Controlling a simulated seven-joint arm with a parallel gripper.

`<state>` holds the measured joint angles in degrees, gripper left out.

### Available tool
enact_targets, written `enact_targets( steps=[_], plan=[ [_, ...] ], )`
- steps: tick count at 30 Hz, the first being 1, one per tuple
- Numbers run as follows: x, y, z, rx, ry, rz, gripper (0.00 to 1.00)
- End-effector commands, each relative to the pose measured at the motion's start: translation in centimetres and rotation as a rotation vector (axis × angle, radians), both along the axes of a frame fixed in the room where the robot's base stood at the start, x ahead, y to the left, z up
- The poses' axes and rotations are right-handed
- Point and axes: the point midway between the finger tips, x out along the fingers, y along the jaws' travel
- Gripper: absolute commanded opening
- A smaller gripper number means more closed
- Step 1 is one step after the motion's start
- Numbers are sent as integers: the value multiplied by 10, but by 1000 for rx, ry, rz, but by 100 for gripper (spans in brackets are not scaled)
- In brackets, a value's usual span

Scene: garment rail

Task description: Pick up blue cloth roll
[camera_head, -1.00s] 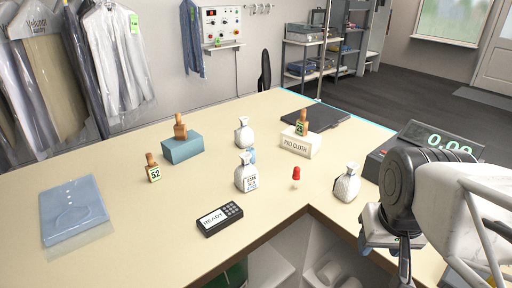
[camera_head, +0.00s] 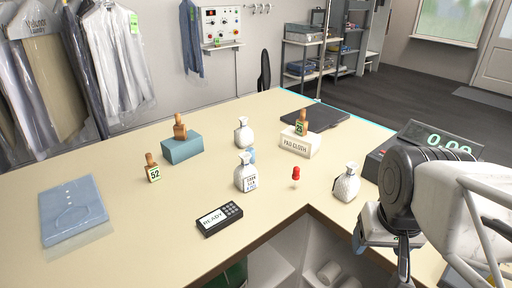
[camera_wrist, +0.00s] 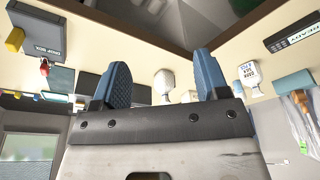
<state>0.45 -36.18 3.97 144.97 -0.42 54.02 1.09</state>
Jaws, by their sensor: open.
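A small patch of blue (camera_head: 252,156), probably the blue cloth roll, shows on the counter behind a white labelled bottle (camera_head: 246,178). The bottle hides most of it, so I cannot tell its full shape. My gripper (camera_head: 384,252) is at the right, over the counter's near edge, well apart from the blue patch and partly covered by my own arm. In the wrist view my gripper (camera_wrist: 163,84) shows two blue-padded fingers spread apart with nothing held between them.
Two more white bottles (camera_head: 243,132) (camera_head: 347,184) and a red-topped piece (camera_head: 296,176) stand near the patch. A pad cloth box (camera_head: 298,147), teal block (camera_head: 182,149) and keypad (camera_head: 219,219) are around. The counter's (camera_head: 120,190) left middle is mostly clear.

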Motion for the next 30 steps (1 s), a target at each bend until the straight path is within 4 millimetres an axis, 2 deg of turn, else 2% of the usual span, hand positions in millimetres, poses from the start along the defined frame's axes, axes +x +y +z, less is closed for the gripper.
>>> enact_targets(
  steps=[5,11,21,30],
  plan=[
    [10,5,2,32,15,-26,68],
    [38,18,4,116,58,-100,68],
    [107,53,8,314,170,-284,68],
    [173,85,3,478,286,-454,68]
  ],
)
